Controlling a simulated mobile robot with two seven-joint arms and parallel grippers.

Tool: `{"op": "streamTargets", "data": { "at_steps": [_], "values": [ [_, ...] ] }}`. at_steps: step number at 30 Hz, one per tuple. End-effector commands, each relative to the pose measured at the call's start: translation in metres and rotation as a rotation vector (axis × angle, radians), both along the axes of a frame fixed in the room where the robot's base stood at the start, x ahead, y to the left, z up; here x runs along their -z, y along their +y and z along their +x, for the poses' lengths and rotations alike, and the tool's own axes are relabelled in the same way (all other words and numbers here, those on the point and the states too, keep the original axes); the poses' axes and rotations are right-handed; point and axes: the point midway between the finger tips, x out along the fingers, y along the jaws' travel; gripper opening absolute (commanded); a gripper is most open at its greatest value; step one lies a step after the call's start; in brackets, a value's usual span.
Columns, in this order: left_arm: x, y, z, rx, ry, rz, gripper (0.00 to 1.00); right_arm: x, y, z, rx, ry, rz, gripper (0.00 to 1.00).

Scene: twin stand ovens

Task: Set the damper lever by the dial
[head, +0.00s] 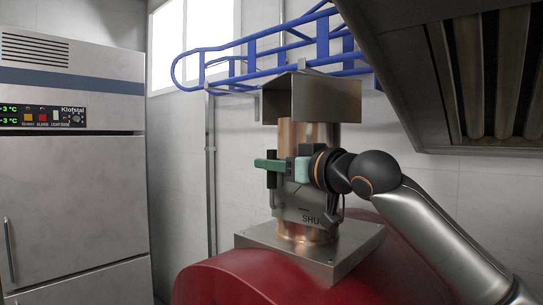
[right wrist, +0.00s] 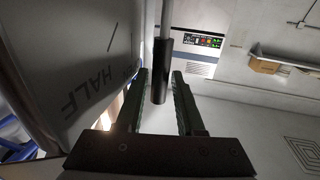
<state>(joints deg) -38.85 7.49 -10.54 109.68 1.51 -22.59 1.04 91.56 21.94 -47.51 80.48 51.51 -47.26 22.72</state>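The damper lever shows in the head view as a black grip (head: 272,182), upright beside the label plate on the copper flue. In the right wrist view the black grip (right wrist: 159,72) hangs on a metal rod. My right gripper (head: 266,164) reaches in from the right across the plate, and its finger hides the middle of the grip. In the right wrist view my right gripper (right wrist: 160,74) is open, with the grip between its fingertips and small gaps beside it. The label plate (head: 295,207) reads "SHU", partly hidden; "HALF" (right wrist: 84,93) shows in the wrist view. I cannot make out the dial. My left gripper is not in view.
The copper flue (head: 325,134) rises from a steel base plate (head: 335,258) on a red rounded body (head: 225,282). A steel box (head: 310,97) tops it. Blue rails (head: 240,66) run behind, a hood (head: 470,70) hangs right, and a fridge (head: 75,190) stands left.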

Motion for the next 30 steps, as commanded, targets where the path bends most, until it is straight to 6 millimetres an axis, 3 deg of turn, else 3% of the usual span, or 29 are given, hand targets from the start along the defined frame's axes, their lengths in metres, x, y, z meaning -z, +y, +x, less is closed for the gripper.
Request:
{"op": "streamTargets", "data": {
  "at_steps": [12, 22, 30],
  "values": [
    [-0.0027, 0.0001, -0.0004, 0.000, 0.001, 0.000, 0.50, 0.0005, 0.0047, 0.0071, 0.000, -0.001, -0.001, 0.37],
    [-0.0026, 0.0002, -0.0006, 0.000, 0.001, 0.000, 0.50, 0.0005, 0.0044, 0.0069, 0.001, 0.000, 0.000, 0.00],
    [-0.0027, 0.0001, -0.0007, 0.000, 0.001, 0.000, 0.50, 0.0006, 0.0042, 0.0070, 0.001, 0.000, 0.000, 0.00]
  ]
}}
